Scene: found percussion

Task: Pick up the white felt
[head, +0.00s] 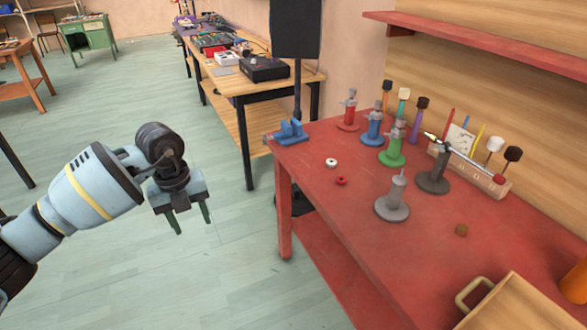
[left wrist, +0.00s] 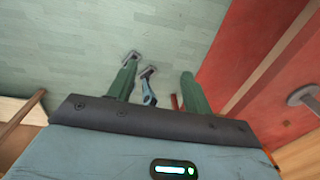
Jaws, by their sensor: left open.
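The white felt (head: 331,163) is a small pale ring lying flat on the red table (head: 345,215), near its left edge. A red felt (head: 341,181) lies just in front of it. My left gripper (head: 192,222) is open and empty, pointing down over the floor to the left of the table, well apart from the white felt. In the left wrist view, its two green fingers (left wrist: 158,70) stand apart with floor between them. The white felt cannot be made out there. My right gripper is not in view.
Several stands, such as a grey one (head: 392,205) and a green one (head: 392,152), rise right of the felts. A blue holder (head: 291,133) sits at the far left corner. A brown felt (head: 461,230) and a wooden tray (head: 515,305) lie nearer. A red shelf (head: 480,45) hangs above.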

